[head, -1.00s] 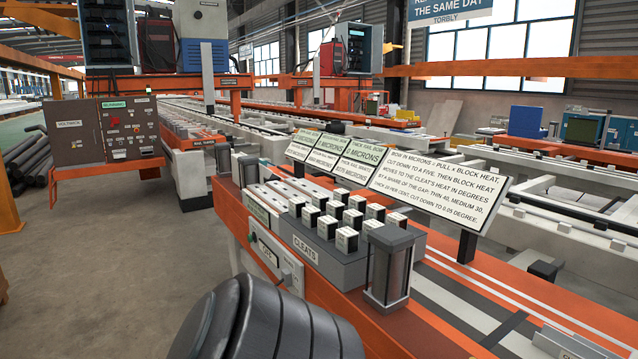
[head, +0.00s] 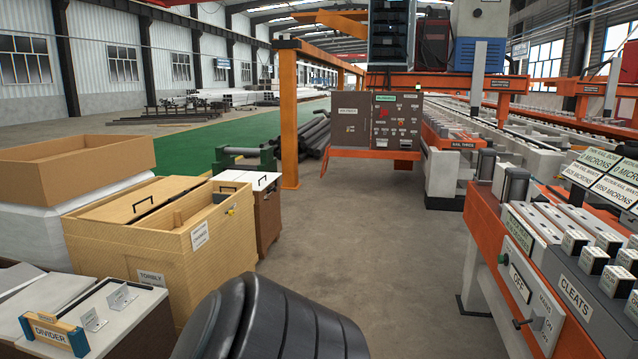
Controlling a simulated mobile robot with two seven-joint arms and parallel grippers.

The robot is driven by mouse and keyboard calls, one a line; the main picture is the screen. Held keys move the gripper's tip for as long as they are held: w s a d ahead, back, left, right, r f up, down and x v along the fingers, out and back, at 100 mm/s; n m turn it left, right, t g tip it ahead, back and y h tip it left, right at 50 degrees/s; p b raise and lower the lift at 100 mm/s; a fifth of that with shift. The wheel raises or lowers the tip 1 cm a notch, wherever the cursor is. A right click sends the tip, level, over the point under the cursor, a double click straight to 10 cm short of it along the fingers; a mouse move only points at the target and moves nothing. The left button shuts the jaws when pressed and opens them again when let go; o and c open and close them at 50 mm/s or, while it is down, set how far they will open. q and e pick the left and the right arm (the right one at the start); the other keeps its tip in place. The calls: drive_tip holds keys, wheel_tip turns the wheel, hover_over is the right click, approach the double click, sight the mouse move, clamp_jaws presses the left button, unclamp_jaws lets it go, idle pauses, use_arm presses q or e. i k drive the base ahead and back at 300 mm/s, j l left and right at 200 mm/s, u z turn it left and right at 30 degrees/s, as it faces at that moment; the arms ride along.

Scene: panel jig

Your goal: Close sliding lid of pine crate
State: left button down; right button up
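A pale wooden crate (head: 222,245), which looks like the pine crate, stands on the floor at the left in the head view. It has a small white label on its right face and a TORBLY plate on its front. Its flat lid (head: 135,203) with a dark handle covers the left part of the top. A small yellowish fitting is on the right rim. Neither of my grippers is in view.
A low bench with a DIVIDER block (head: 52,334) is at front left. Grey floor (head: 335,245) is clear between these and the orange CLEATS bench (head: 540,285).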

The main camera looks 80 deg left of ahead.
sight(121, 210)
drive_tip(key=u, duration=3.6)
drive_tip(key=i+l+z, duration=0.4)
drive_tip(key=i, duration=0.6)
drive_tip(key=i+z, duration=0.4)
drive_tip(key=i, duration=1.3)
drive_tip(key=i+l+u, duration=0.15)
drive_tip(key=i, duration=0.5)
drive_tip(key=i+l+u, duration=0.1)
drive_tip(key=i+u, duration=0.3)
drive_tip(key=i+l+u, duration=0.4)
drive_tip(key=i, duration=0.2)
drive_tip(key=i+u, duration=0.2)
drive_tip(key=i, duration=0.55)
